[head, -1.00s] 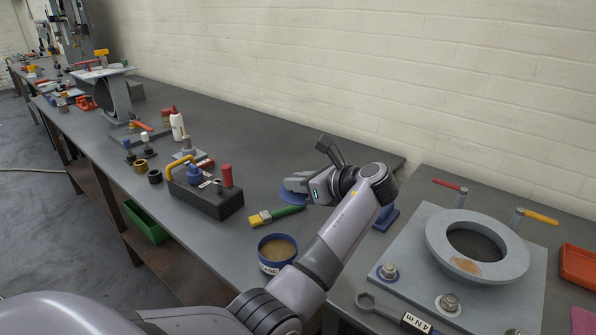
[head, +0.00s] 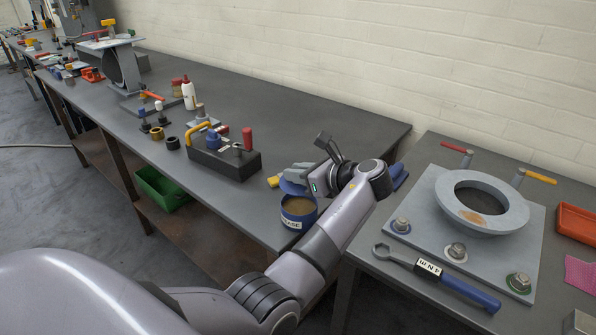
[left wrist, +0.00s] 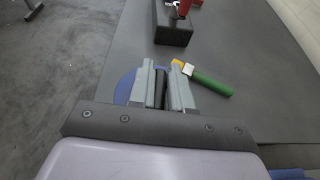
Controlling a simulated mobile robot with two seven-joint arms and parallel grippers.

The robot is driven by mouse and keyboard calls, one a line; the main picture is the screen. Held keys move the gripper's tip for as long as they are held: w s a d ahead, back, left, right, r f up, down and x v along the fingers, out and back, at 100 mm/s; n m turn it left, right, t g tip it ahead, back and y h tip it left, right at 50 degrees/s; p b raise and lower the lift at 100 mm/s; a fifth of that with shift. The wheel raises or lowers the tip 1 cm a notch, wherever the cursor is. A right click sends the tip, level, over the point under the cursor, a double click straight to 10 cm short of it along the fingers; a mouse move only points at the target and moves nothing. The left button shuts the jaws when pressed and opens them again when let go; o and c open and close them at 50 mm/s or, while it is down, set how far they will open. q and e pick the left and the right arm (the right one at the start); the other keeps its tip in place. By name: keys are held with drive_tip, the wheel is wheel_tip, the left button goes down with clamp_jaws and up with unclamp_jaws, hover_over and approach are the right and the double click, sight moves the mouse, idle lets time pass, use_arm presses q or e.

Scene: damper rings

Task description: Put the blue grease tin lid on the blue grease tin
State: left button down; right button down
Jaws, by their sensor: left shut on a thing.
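The blue grease tin (head: 298,213) stands open near the front edge of the left bench, brown grease showing inside and a GREASE label on its side. My left gripper (head: 297,178) is shut on the blue grease tin lid (head: 291,188), a flat blue disc. The lid is at the tin's far side, close to its back rim; whether they touch I cannot tell. In the left wrist view the lid (left wrist: 124,88) sticks out left of the closed fingers (left wrist: 160,88); the tin is not seen there. My right gripper is not in view.
A brush with a green handle (left wrist: 212,84) lies beside the gripper, its yellow part (head: 274,181) showing in the head view. A dark block with a yellow handle (head: 225,162) stands further left. A flanged ring (head: 482,205) and a wrench (head: 440,277) are on the right bench.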

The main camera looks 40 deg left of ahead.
use_arm(q)
drive_tip(key=shift+r+p, duration=0.15)
drive_tip(key=shift+p, duration=0.2)
drive_tip(key=b, duration=0.2)
hover_over(299, 209)
drive_tip(key=shift+a+f, duration=0.2)
drive_tip(key=shift+f, duration=2.2)
drive_tip(key=shift+f, duration=0.75)
drive_tip(key=c, duration=1)
unclamp_jaws()
drive_tip(key=shift+d, duration=0.1)
drive_tip(key=v, duration=0.7)
